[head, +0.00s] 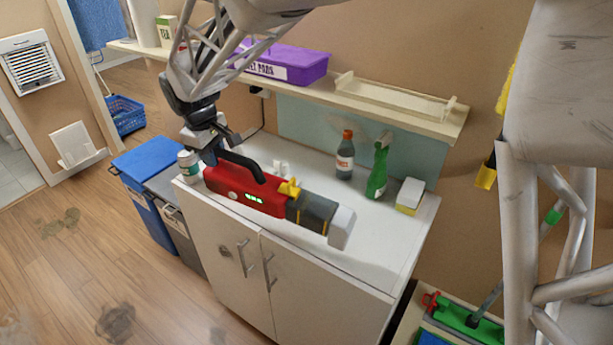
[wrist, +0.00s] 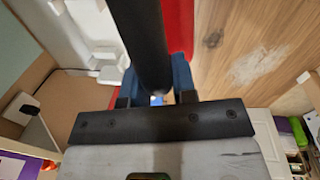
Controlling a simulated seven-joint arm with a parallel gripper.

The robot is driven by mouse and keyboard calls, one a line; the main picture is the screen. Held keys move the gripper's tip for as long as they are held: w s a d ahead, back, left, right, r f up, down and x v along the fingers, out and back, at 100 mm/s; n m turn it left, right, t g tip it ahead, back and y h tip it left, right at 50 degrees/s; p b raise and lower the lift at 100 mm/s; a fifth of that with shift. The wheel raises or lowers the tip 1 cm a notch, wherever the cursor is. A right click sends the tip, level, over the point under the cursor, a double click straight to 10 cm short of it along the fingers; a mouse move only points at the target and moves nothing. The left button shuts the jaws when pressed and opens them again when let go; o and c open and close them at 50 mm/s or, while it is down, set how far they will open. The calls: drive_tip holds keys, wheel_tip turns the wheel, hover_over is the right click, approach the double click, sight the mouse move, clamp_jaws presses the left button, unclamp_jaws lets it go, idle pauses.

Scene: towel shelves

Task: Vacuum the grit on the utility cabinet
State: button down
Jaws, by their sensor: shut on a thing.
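A red hand-held vacuum (head: 245,192) with a black handle, a yellow switch and a dark grey nozzle end is in the head view. My gripper (head: 212,154) is shut on the rear of its black handle. The handle and red body also show in the wrist view (wrist: 139,40), running away between the fingers. The vacuum is above the front part of the white utility cabinet (head: 375,248), its pale nozzle tip (head: 341,226) near the front edge. I cannot tell whether the tip touches the top. No grit can be made out on the cabinet top.
A shelf (head: 400,105) with a purple bin (head: 290,65) hangs above.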

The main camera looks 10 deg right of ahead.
drive_tip(key=shift+w, duration=0.1)
drive_tip(key=w+d, duration=1.1)
drive_tip(key=shift+w+d, duration=0.35)
drive_tip(key=shift+d, duration=0.05)
idle(2.0)
drive_tip(key=shift+w+a, duration=0.15)
idle(0.3)
drive_tip(key=w+a, duration=1.1)
drive_tip(key=shift+w+a, duration=0.35)
idle(2.0)
idle(0.5)
